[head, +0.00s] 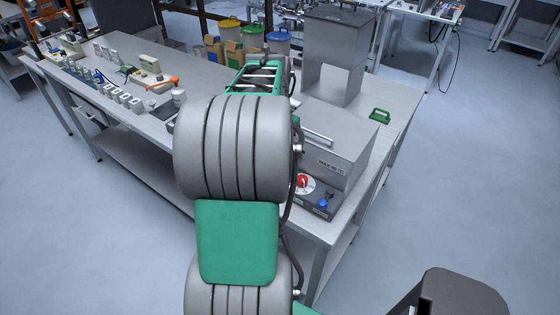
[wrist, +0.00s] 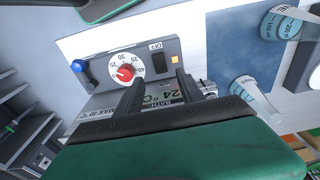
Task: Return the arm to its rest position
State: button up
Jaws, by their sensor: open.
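My gripper (wrist: 160,80) is open, with two dark fingers apart and nothing between them. In the wrist view it is in front of a grey control panel with a red-centred dial (wrist: 124,73), a blue knob (wrist: 80,69), an orange switch (wrist: 174,60) and a green display reading about 24 °C, partly behind the fingers. Whether the fingertips touch the panel cannot be told. In the head view my grey and green arm reaches over the bench (head: 130,125) and hides the gripper. The bath unit (head: 340,148) with its red dial (head: 303,182) stands just right of the arm.
A grey hopper (head: 340,40) stands behind the bath, with a green handle-like item (head: 380,116) beside it. Several small cups and devices crowd the bench's left part. Lidded bins (head: 277,42) stand behind. In the wrist view, graduated clear vessels (wrist: 282,24) are at right. The right-hand floor is mostly clear.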

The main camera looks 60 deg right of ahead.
jog(key=shift+r, duration=0.25)
jog(key=a+f+n, duration=0.6)
jog(key=a+n, duration=0.1)
jog(key=a, duration=0.3)
jog(key=w+a+r+n+t, duration=0.1)
jog(key=w+a+n, duration=0.3)
jog(key=a, duration=0.7)
jog(key=w+a+r+n+t, duration=0.2)
jog(key=w+a+r+n, duration=0.2)
jog(key=a, duration=0.6)
jog(key=w+a+r+n+t+y, duration=0.1)
jog(key=w+a+r+n, duration=0.2)
jog(key=a, duration=0.8)
jog(key=shift+w+a+r+n, duration=0.2)
jog(key=shift+w+a+n, duration=0.1)
jog(key=shift+w+n, duration=0.75)
